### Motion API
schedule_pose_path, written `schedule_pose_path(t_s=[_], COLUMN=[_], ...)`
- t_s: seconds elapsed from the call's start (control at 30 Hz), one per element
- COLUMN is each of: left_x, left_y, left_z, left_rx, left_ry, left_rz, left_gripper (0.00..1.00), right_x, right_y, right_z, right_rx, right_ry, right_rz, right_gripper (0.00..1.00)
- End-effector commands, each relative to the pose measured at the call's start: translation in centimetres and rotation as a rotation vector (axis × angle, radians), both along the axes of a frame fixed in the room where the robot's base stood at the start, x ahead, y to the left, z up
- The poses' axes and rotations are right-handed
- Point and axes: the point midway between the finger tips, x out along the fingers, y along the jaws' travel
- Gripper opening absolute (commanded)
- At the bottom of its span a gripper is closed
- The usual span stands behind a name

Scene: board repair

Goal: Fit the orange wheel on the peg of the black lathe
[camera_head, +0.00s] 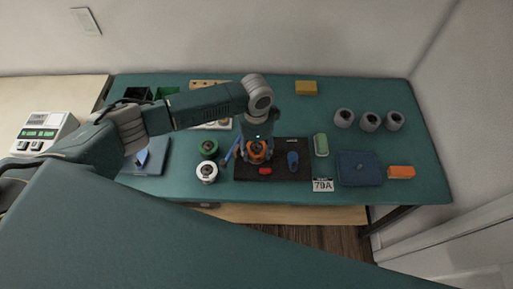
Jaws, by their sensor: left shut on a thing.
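The orange wheel (257,153) is at the tip of my left gripper (257,143), which points down and is shut on it. The wheel is over the left part of the black lathe (293,175), a flat dark base with a red part (265,171) and a blue part (292,160) on it. The lathe's peg is hidden, and I cannot tell whether the wheel is on it or above it. My right gripper is not in view.
A green wheel (209,148) and a white wheel (207,171) stand left of the lathe. A green block (321,145), a 79A card (323,185), a blue mat (350,177) and an orange block (401,172) lie right. Three grey rollers (370,122) stand further back.

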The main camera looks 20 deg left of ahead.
Motion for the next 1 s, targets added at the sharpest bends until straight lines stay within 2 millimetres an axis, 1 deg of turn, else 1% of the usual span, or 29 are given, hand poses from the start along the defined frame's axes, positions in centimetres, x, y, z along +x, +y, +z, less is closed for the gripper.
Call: schedule_pose_path(t_s=[0.57, 0.6, 0.67, 0.7, 0.9, 0.97, 1.0], left_x=[0.02, 0.03, 0.03, 0.03, 0.01, -0.03, -0.03], left_y=[-0.02, -0.03, -0.02, -0.02, -0.02, 0.0, 0.0], left_z=[-0.15, -0.17, -0.18, -0.18, -0.2, -0.25, -0.25], left_rx=[-0.001, -0.001, -0.001, -0.001, 0.0, 0.001, 0.001], left_ry=[0.0, 0.0, 0.0, 0.0, 0.0, 0.001, 0.001], left_rz=[0.0, 0.0, 0.0, 0.0, 0.0, 0.0, 0.0], left_gripper=[0.22, 0.58, 0.7, 0.74, 0.74, 0.86, 0.9], right_x=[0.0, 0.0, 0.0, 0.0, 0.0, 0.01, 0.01], right_y=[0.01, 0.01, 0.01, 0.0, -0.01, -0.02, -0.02], right_z=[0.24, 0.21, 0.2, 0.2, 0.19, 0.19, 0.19], right_rx=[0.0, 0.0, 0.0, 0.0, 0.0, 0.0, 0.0], right_ry=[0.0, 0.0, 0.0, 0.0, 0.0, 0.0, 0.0], right_rz=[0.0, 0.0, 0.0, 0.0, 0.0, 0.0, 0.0], right_gripper=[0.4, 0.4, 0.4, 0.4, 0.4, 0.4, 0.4])
